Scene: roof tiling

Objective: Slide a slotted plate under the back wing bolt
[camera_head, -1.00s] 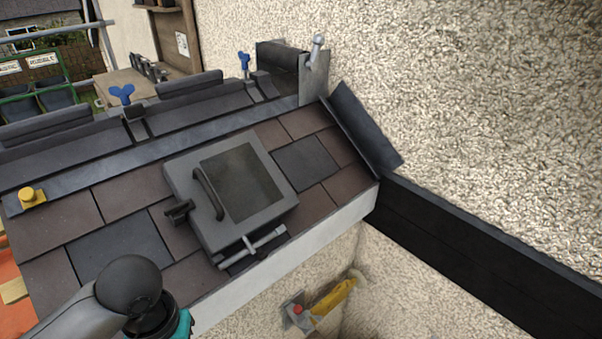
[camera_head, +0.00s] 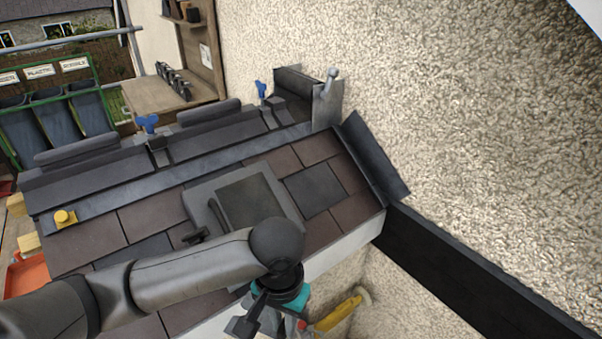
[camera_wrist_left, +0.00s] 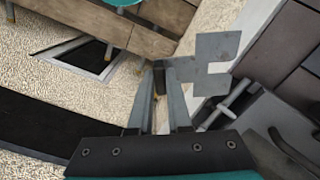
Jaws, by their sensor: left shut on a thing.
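My left gripper (camera_head: 262,312) is low in front of the roof edge in the head view, its fingers mostly hidden there. In the left wrist view my left gripper (camera_wrist_left: 164,82) is shut on a grey slotted plate (camera_wrist_left: 212,48), which sticks out to the right of the fingertips with a notch in its side. Two blue wing bolts stand along the ridge: the nearer one (camera_head: 148,122) at left, and the farther one (camera_head: 261,88) near the wall. The gripper and plate are well apart from both. My right gripper is not in view.
A roof window (camera_head: 248,198) with a handle lies on the slates, partly behind my left arm. A yellow knob (camera_head: 63,217) sits at the left. A grey upright post (camera_head: 328,98) stands by the rough wall (camera_head: 450,90). A yellow-handled tool (camera_head: 335,313) is below the eaves.

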